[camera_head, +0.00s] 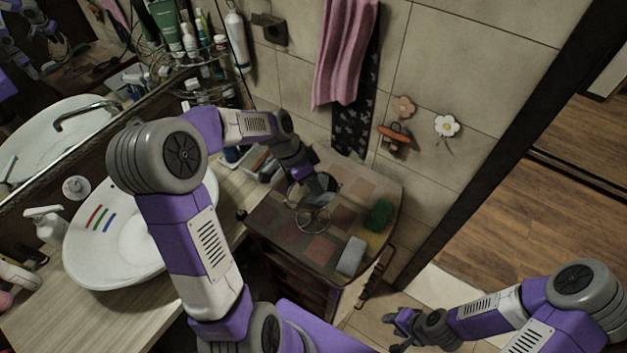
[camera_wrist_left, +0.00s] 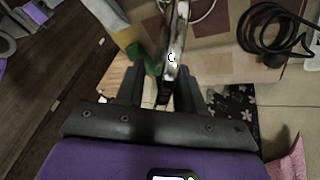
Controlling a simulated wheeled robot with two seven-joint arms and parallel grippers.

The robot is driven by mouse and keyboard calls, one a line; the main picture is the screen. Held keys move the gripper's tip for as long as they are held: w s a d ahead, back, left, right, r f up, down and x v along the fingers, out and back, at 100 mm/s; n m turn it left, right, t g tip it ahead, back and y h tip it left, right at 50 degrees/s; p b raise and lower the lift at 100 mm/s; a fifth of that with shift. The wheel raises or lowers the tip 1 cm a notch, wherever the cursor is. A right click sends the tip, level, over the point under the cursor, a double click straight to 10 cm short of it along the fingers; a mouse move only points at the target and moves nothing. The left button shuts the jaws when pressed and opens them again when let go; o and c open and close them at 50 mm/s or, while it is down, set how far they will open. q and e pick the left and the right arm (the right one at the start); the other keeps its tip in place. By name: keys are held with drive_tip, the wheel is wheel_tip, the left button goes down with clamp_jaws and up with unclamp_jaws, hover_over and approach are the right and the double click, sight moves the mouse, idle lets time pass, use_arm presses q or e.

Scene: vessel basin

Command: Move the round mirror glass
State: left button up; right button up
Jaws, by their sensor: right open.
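The round mirror glass (camera_head: 325,184) stands over the small tiled-top cabinet, partly hidden by my left gripper (camera_head: 312,186). A thin wire ring (camera_head: 312,220) shows just below it. In the left wrist view the mirror (camera_wrist_left: 173,45) appears nearly edge-on as a narrow shiny strip. It reaches down between the two dark fingers of my left gripper (camera_wrist_left: 163,88). Whether the fingers press on it I cannot tell. My right gripper (camera_head: 398,330) is open and empty, low at the right, away from the cabinet.
On the cabinet top (camera_head: 283,236) are a green sponge (camera_head: 378,215) and a grey-white block (camera_head: 352,256). A white basin (camera_head: 115,262) stands on the counter at left. A pink towel (camera_head: 345,50) hangs behind. A coiled black cable (camera_wrist_left: 268,30) shows in the wrist view.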

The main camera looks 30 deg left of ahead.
use_arm(q)
drive_tip(key=shift+c, duration=0.4)
clamp_jaws()
